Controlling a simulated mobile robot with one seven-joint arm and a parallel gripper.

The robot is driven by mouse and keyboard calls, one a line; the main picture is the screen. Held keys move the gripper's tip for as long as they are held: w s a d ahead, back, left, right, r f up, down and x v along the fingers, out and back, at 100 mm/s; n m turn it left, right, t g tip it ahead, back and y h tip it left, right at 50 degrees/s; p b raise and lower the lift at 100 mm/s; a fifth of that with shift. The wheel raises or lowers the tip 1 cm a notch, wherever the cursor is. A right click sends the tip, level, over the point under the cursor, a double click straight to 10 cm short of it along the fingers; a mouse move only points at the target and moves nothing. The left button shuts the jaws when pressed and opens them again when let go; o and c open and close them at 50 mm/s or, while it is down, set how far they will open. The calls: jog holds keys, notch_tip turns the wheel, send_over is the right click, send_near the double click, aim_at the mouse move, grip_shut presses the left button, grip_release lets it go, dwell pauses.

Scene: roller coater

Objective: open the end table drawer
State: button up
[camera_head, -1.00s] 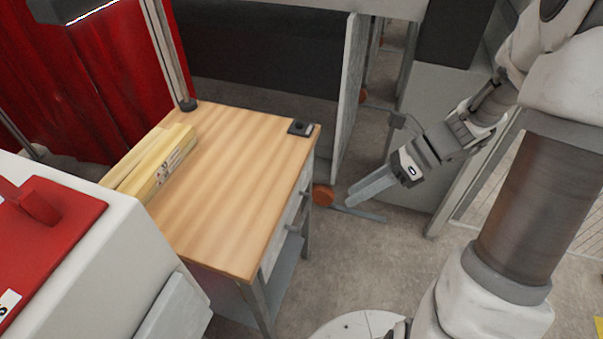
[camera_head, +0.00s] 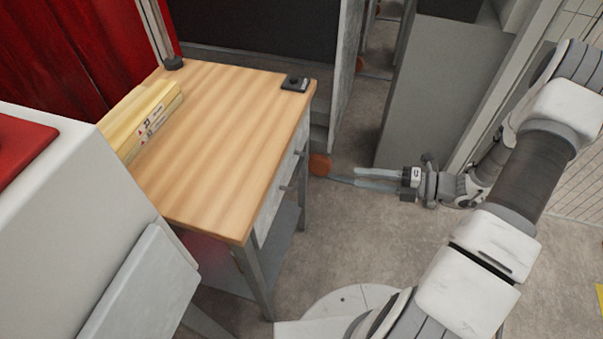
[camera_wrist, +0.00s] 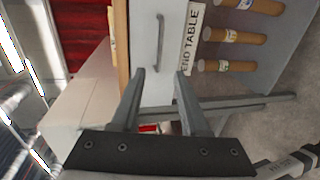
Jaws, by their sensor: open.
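The end table (camera_head: 225,130) has a striped wooden top and a pale drawer front (camera_head: 267,211) on its right side, which looks shut. The drawer handle (camera_head: 291,184) sticks out from it. In the wrist view the drawer front (camera_wrist: 145,55) shows turned on its side, with a grey bar handle (camera_wrist: 160,42) and an "END TABLE" label (camera_wrist: 192,38). My gripper (camera_head: 357,178) is open and empty, to the right of the handle and apart from it, pointing at the drawer. In the wrist view its fingertips (camera_wrist: 161,76) show below the handle.
Yellow boxes (camera_head: 150,112) and a small black device (camera_head: 295,83) lie on the tabletop. A white machine with red on top (camera_head: 75,215) stands at the left. Several tan rolls (camera_wrist: 232,36) show beside the label. An orange caster (camera_head: 319,165) is behind the handle. Open floor lies right of the table.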

aim_at(302, 171)
jog(key=b+x, duration=0.2)
jog(key=x, duration=1.4)
jog(key=shift+w+a, duration=0.2)
jog(key=shift+a, duration=0.15)
grip_shut()
dwell(0.6)
